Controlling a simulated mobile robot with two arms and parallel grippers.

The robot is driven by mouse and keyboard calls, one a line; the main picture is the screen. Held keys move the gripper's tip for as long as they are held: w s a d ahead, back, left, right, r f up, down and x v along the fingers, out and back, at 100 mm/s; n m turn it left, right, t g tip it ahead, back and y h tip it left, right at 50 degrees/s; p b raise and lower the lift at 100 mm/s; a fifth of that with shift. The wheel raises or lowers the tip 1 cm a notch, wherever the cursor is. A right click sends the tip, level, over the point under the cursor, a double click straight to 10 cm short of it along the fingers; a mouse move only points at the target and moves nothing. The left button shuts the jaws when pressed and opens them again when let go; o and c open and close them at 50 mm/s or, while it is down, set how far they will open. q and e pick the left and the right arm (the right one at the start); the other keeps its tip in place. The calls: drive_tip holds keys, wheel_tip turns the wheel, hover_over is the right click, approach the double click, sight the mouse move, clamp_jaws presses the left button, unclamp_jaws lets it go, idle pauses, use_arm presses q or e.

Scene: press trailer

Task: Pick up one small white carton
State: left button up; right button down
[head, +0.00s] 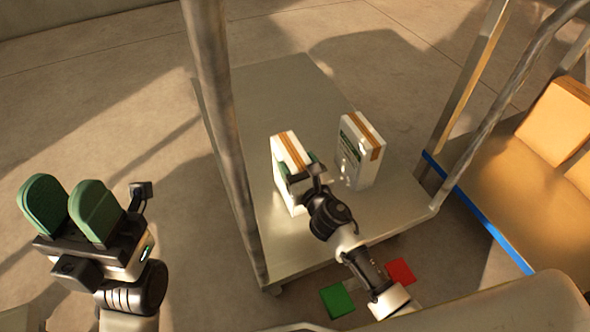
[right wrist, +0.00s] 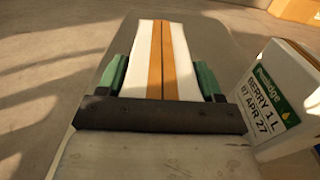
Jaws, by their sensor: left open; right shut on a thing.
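Two small white cartons with orange-brown stripes stand on the metal platform of a trolley. My right gripper (head: 300,176) is shut on the left carton (head: 286,155), with its green fingers on either side. In the right wrist view that carton (right wrist: 161,62) sits between the two green fingers (right wrist: 160,80). I cannot tell whether its base still touches the platform. The other carton (head: 357,155) stands upright to the right, apart from the held one. Its label reads "BERRY 1 L" in the right wrist view (right wrist: 272,100). My left gripper (head: 68,210) is open and empty, left of the trolley.
The trolley platform (head: 265,85) is bare toward the back. A metal post (head: 215,110) rises at its left edge. At right, a second trolley with a blue edge (head: 480,212) carries orange-brown boxes (head: 555,120). A green square (head: 337,300) and a red square (head: 401,271) show below the platform.

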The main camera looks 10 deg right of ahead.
drive_tip(key=shift+r, duration=0.25)
